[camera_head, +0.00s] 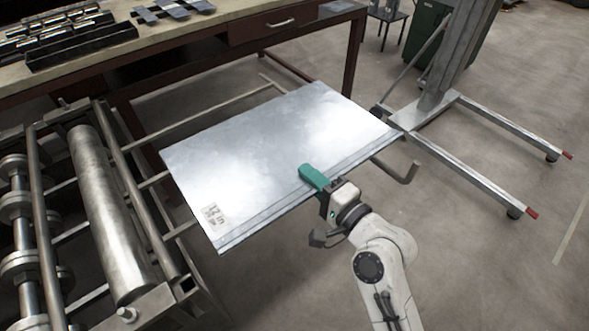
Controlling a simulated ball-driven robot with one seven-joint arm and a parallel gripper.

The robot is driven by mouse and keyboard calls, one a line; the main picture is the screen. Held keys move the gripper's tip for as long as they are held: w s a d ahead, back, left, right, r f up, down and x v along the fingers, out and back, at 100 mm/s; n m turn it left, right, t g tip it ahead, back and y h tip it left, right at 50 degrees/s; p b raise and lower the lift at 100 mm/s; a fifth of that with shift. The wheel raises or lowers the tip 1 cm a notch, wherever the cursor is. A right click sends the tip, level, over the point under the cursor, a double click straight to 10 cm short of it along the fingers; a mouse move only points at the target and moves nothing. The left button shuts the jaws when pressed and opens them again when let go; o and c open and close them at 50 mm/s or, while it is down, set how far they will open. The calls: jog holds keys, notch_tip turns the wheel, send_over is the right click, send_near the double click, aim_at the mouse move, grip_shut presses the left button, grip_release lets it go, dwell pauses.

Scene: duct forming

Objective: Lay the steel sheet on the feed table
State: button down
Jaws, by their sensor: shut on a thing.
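The steel sheet (265,140) is a flat, shiny grey rectangle in the middle of the head view, with a folded or lined near edge and a printed label at its lower left corner. My gripper (313,178) has green fingers and is shut on the sheet's near edge, right of its middle. The feed table (222,104) appears as a frame of metal bars left of and beneath the sheet, joined to the roller machine. The sheet hides much of the frame, and I cannot tell whether it rests on the bars.
The machine's large roller (108,210) lies at the left. A workbench (215,32) with tools and a drawer stands behind. A wheeled stand (435,105) with long legs is at the right, close to the sheet's right corner. A green bin (428,38) stands behind it. Open floor lies at lower right.

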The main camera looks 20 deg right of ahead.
jog(key=w+f+b, duration=0.2)
jog(key=w+f, duration=0.7)
jog(key=f, duration=0.1)
jog(key=shift+d+b, duration=0.3)
jog(key=shift+d, duration=0.15)
jog(key=shift+f, duration=0.15)
jog(key=shift+f, duration=0.15)
jog(key=c, duration=1.3)
grip_release()
jog(key=shift+o, duration=0.2)
jog(key=shift+f, duration=0.1)
jog(key=b+v, duration=0.2)
jog(key=v, duration=0.8)
jog(key=shift+s+a+r, duration=0.15)
jog(key=shift+s+r, duration=0.1)
jog(key=shift+s, duration=0.2)
